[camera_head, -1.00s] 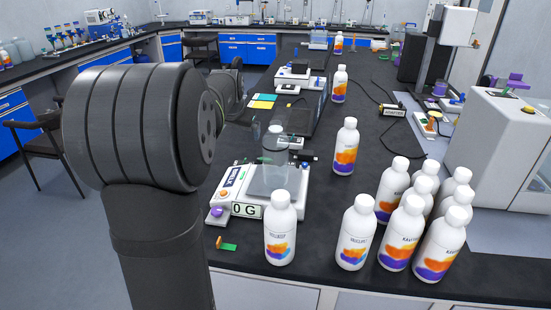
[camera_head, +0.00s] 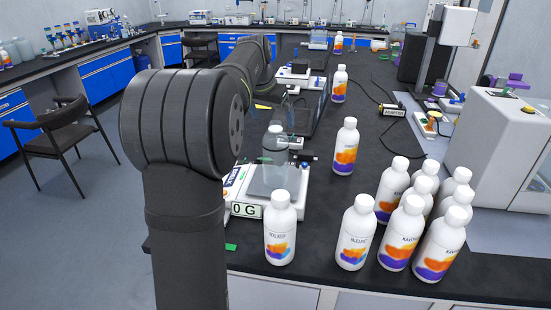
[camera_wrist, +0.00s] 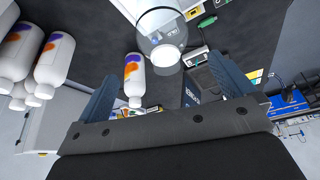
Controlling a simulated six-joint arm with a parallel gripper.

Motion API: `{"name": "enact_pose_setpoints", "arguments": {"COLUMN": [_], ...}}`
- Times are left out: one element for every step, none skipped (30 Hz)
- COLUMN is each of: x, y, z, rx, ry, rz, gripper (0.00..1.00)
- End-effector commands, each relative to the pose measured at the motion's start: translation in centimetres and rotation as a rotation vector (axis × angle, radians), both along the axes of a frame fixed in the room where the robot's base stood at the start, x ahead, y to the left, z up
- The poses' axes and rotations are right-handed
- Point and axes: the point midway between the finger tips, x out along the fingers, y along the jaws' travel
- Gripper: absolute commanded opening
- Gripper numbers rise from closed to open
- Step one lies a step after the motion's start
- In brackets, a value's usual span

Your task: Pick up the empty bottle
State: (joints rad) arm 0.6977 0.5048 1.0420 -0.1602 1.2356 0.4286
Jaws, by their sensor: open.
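The empty bottle (camera_head: 275,155) is clear and see-through with a white cap. It stands upright on a white scale (camera_head: 247,211) reading "0 G". In the wrist view the bottle (camera_wrist: 160,22) is at the top centre, its cap towards the camera. My gripper (camera_wrist: 166,76) is open and empty, with its two blue ribbed fingers wide apart. The bottle lies beyond the fingertips and is not gripped. In the head view my dark arm is left of the scale, and I cannot make out the fingers clearly.
Two white labelled bottles (camera_head: 281,235) (camera_head: 356,238) stand in front and right of the scale. A white bottle (camera_head: 345,150) stands behind right. A cluster of bottles (camera_head: 402,238) is at the front right. Black balances (camera_head: 304,100) stand behind.

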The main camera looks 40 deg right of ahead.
Motion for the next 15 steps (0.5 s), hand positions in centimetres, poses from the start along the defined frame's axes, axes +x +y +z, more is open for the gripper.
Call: {"name": "enact_pose_setpoints", "arguments": {"x": [0.1, 0.2, 0.3, 0.4, 0.5, 0.5, 0.6, 0.6, 0.6, 0.7, 0.7, 0.9, 1.0, 1.1, 1.4], "y": [-0.3, -0.5, -0.6, -0.8, -0.9, -1.0, -1.0, -1.1, -1.1, -1.1, -1.2, -1.4, -1.5, -1.7, -1.9], "z": [-0.9, -1.4, -1.9, -2.2, -2.4, -2.7, -2.8, -2.9, -3.0, -3.1, -3.2, -3.5, -3.7, -4.1, -4.5], "rx": [0.001, 0.001, 0.001, 0.002, 0.001, 0.001, 0.0, 0.0, 0.0, 0.0, 0.0, 0.001, 0.001, 0.001, 0.002], "ry": [0.002, 0.002, 0.002, 0.001, 0.0, 0.0, 0.0, 0.0, 0.0, 0.0, 0.0, 0.0, 0.0, 0.001, 0.001], "rz": [0.0, 0.0, 0.0, 0.0, 0.0, 0.0, 0.0, 0.0, 0.0, 0.0, 0.0, 0.0, 0.0, 0.001, 0.001], "gripper": [0.98, 0.98, 0.98, 0.98, 0.98, 0.98, 0.98, 0.98, 0.98, 0.98, 0.98, 0.98, 0.98, 0.98, 0.98]}}
